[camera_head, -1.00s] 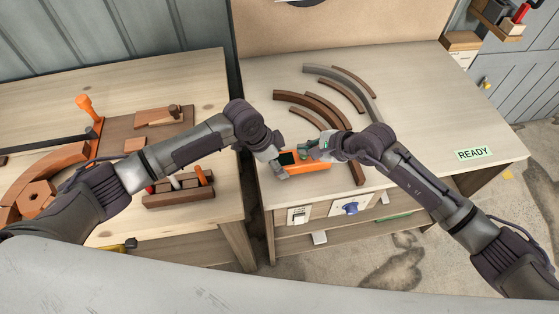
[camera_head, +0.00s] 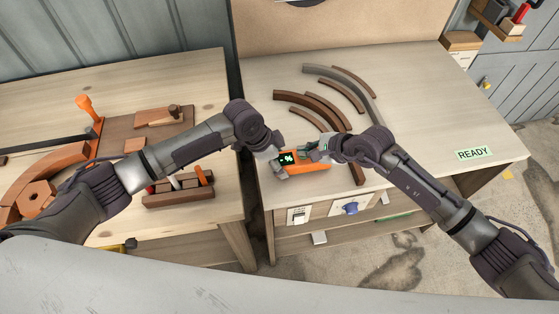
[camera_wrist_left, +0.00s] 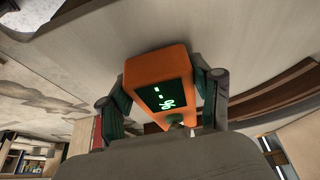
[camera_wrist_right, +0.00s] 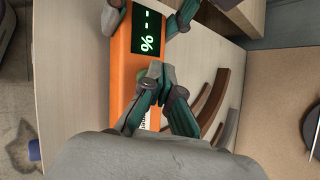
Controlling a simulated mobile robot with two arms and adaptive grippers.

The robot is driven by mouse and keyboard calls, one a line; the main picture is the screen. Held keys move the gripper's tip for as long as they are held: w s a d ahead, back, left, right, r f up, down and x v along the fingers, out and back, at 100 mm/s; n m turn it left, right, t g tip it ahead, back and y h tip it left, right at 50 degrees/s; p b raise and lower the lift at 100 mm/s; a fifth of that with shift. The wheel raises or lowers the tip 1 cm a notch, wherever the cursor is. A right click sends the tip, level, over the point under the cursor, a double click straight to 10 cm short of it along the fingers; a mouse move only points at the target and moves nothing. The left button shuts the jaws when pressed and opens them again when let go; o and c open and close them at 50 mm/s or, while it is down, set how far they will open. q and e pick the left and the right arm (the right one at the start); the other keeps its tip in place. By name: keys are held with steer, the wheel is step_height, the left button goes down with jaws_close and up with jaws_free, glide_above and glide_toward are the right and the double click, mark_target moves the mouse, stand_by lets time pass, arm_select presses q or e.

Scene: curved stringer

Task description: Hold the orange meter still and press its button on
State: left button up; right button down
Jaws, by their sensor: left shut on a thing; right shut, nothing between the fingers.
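The orange meter (camera_head: 306,162) lies on the right-hand bench near its front edge. Its dark screen (camera_head: 288,158) is lit with green dashes and a percent sign, which also show in the left wrist view (camera_wrist_left: 163,99) and the right wrist view (camera_wrist_right: 148,32). My left gripper (camera_head: 279,162) is shut on the meter's screen end, one finger on each side in the left wrist view. My right gripper (camera_wrist_right: 156,72) is shut and empty, its fingertips over the meter's face just beyond the screen.
Several curved wooden strips (camera_head: 322,107) lie behind the meter on the bench (camera_head: 430,110). A READY label (camera_head: 474,154) is at the bench's right. The left bench holds a tool rack (camera_head: 180,198) and clamped wooden parts. The bench's right side is clear.

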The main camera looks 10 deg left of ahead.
stand_by(0.4)
steer(key=shift+r, duration=0.4)
steer(key=shift+r, duration=3)
arm_select(q)
steer(key=o, duration=1.5)
steer(key=shift+o, duration=0.7)
